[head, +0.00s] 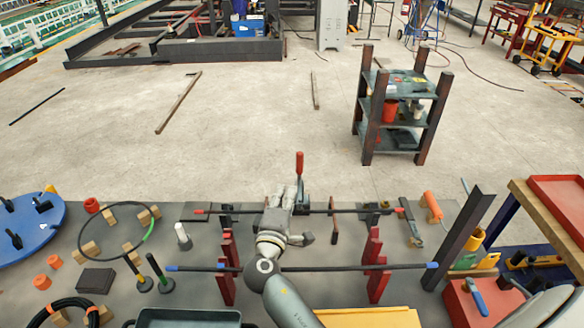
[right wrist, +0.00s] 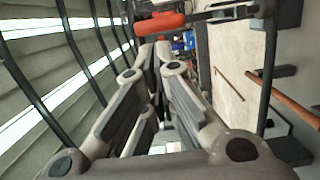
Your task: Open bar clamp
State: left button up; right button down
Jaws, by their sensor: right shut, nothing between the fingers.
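The bar clamp shows in the head view as an upright red handle (head: 299,163) on a dark metal mount behind the dark bar with red ends (head: 345,211). In the right wrist view the red handle (right wrist: 155,24) lies across the top, with its grey metal lever at its right. My right gripper (head: 288,190) is shut and empty, just in front of and left of the handle in the head view. Its fingertips (right wrist: 154,48) show just below the handle in the right wrist view; whether they touch it I cannot tell. The clamp's base is partly hidden by the gripper. My left gripper is not in view.
A second bar with blue ends (head: 335,268) lies nearer, across red supports (head: 376,262). Left are a black ring (head: 82,228), wooden blocks and a blue round plate (head: 28,232). Right is a tilted dark metal post (head: 459,238). Open floor lies beyond the table.

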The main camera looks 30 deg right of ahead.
jog(key=p+x, duration=0.2)
jog(key=x, duration=0.7)
jog(key=shift+w+d, duration=0.15)
jog(key=shift+p, duration=0.3)
